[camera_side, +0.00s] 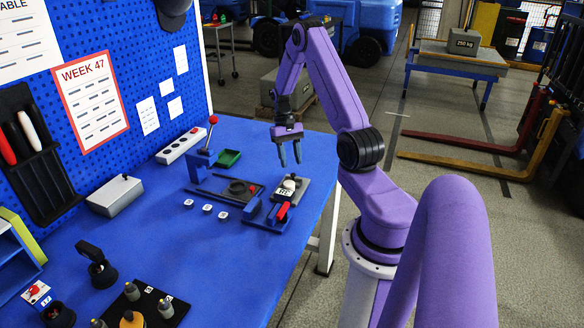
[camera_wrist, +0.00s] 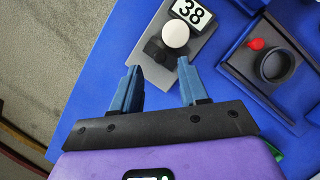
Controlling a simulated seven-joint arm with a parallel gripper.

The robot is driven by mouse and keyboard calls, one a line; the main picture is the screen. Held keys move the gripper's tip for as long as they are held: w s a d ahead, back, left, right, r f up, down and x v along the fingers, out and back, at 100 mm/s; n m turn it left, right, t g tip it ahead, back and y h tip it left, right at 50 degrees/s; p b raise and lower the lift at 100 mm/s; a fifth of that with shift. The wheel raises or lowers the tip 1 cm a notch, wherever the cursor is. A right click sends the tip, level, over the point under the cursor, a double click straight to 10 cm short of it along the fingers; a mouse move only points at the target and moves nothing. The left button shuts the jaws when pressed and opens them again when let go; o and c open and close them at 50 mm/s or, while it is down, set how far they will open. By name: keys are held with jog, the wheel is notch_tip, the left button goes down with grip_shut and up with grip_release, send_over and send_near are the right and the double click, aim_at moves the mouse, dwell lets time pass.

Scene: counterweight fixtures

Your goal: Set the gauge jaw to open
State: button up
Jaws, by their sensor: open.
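The gauge fixture is a grey plate (camera_side: 303,187) (camera_wrist: 205,47) on the blue table. It carries a white round knob (camera_side: 289,184) (camera_wrist: 175,34), a white tag reading 38 (camera_side: 284,191) (camera_wrist: 190,12) and a black part beside the knob (camera_wrist: 160,50).
Left of the plate is a dark fixture with a black ring (camera_side: 236,191) (camera_wrist: 275,67) and red tab. The table's front left is partly bare.

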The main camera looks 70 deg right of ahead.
aim_at(293, 174)
jog(key=shift+x, duration=1.65)
grip_shut()
jog(key=shift+d, duration=0.85)
grip_release()
